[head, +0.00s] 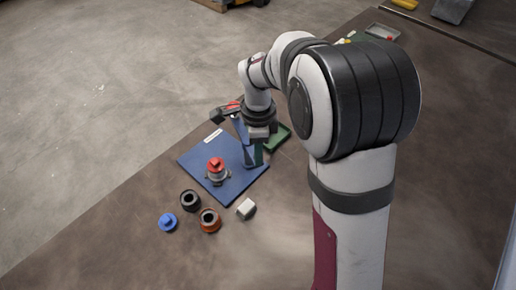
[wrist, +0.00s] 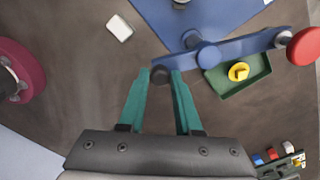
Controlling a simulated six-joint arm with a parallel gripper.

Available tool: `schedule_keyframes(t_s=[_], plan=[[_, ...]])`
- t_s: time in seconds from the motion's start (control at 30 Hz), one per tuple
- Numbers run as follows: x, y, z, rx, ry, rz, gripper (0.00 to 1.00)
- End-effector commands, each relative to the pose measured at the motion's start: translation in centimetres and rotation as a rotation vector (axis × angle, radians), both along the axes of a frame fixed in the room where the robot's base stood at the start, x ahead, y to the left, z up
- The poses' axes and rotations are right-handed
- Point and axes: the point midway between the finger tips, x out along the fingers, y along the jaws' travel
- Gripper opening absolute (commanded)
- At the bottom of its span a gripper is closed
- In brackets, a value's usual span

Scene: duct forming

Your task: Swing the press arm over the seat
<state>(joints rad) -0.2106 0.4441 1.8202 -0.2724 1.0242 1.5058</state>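The seat (head: 217,176) is a grey flanged piece with a red top, standing on the blue mat (head: 190,160). At the top edge of the wrist view only a small part of it shows. The press arm (wrist: 245,46) is a blue bar reaching right across the wrist view, off the seat, with a red knob (wrist: 303,46) at its right end. In the head view my gripper (head: 254,160) points down by the mat's right edge.
A green tray (wrist: 255,88) with a yellow part lies beside the bar. A white block (head: 246,208), a black ring (head: 190,200), an orange ring (head: 209,221) and a blue cap (head: 167,222) stand before the mat. The table's left edge runs close behind.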

Motion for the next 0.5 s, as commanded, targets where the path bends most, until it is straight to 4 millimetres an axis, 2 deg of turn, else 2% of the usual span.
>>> schedule_keyframes(t_s=[0.03, 0.17, 0.5], plan=[[0.0, 0.0, 0.01, 0.0, 0.0, 0.0, 0.22], [0.01, 0.0, 0.02, 0.0, 0.0, 0.0, 0.0], [0.01, 0.0, 0.04, 0.0, 0.0, 0.0, 0.0]])
